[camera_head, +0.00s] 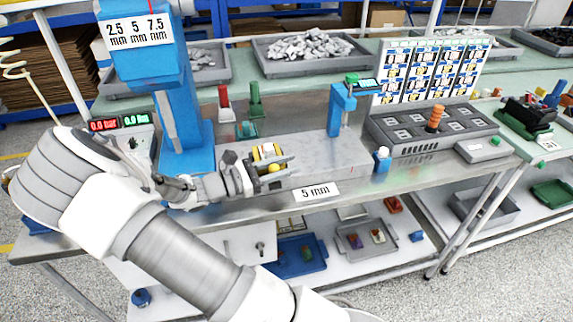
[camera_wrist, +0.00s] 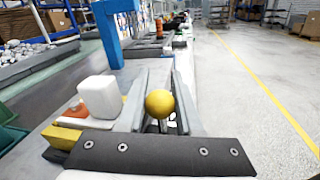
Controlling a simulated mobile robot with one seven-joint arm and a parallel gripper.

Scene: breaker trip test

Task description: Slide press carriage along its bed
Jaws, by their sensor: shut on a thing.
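The press carriage (camera_head: 265,152) is a small yellow and dark block near the left end of the pale grey metal bed (camera_head: 330,155). Its round yellow knob (camera_head: 274,168) faces the table's front side. My gripper (camera_head: 282,165) is at the carriage, with its fingers on either side of the knob. In the wrist view the knob (camera_wrist: 160,103) sits between the two grey fingers of my gripper (camera_wrist: 160,96), which is shut on it. A white block (camera_wrist: 100,96) and a small orange part show beside the left finger. The carriage's underside is hidden.
A blue press column (camera_head: 182,110) stands left of the bed. A smaller blue post (camera_head: 340,110) stands behind the bed's right part. A "5 mm" sign (camera_head: 316,193) is at the front edge. The bed's middle top looks clear. A dark panel (camera_head: 410,128) is at right.

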